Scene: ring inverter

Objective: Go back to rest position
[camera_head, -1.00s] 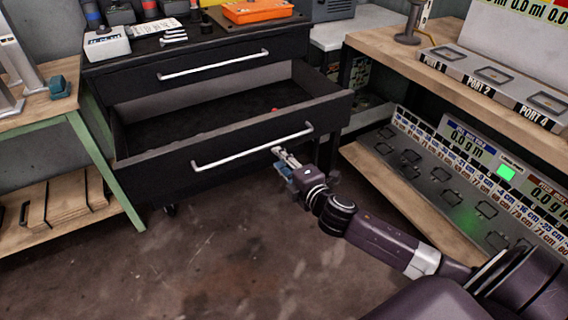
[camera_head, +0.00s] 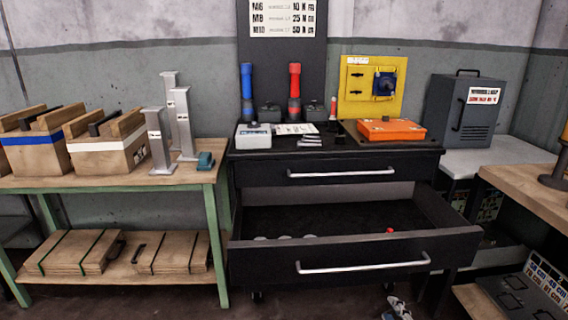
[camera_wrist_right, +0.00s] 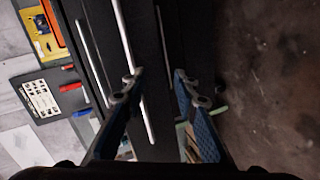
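My right gripper (camera_head: 398,308) shows at the bottom edge of the head view, below the right end of the open drawer's handle (camera_head: 362,265) and apart from it in the picture. In the right wrist view its two fingers (camera_wrist_right: 155,78) are spread with nothing held between them. The black cabinet and its bars lie behind the fingers there. The lower drawer (camera_head: 345,248) stands pulled out, with a small red item (camera_head: 390,230) and several pale round pieces inside. My left gripper is in neither view.
The upper drawer (camera_head: 340,172) is shut. An orange case (camera_head: 391,130) and a white box (camera_head: 253,136) sit on the cabinet top. A green-legged wooden bench (camera_head: 110,180) stands left. A wooden bench (camera_head: 530,190) and a panel (camera_head: 525,290) stand right.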

